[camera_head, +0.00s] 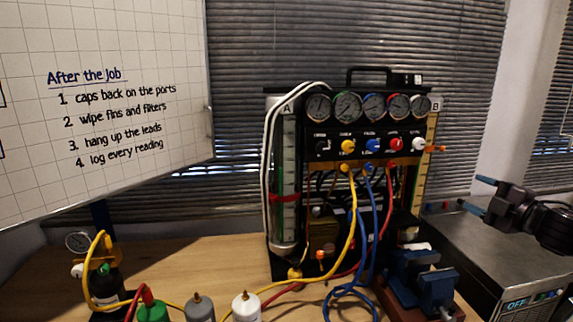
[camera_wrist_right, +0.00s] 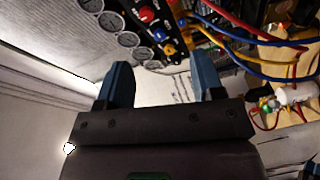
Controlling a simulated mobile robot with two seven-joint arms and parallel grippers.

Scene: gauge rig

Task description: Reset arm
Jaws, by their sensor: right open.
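My right gripper (camera_head: 478,196) is at the right of the head view, above a grey metal box, with its blue fingertips apart and nothing between them. In the right wrist view its two blue fingers (camera_wrist_right: 160,85) are spread and empty. The gauge rig (camera_head: 365,135) stands on the bench to the left of the gripper, with a clear gap between them. It has a row of round gauges (camera_head: 373,107), coloured knobs and yellow, blue and red hoses. Its gauges also show tilted in the right wrist view (camera_wrist_right: 112,23). My left gripper is not in view.
The grey metal box (camera_head: 490,250) with an "OFF" display is under my right gripper. A blue vise (camera_head: 435,288) stands in front of the rig. Several bottles (camera_head: 246,307) and a small gauge (camera_head: 78,241) are at the front left. A whiteboard (camera_head: 100,110) hangs at the left.

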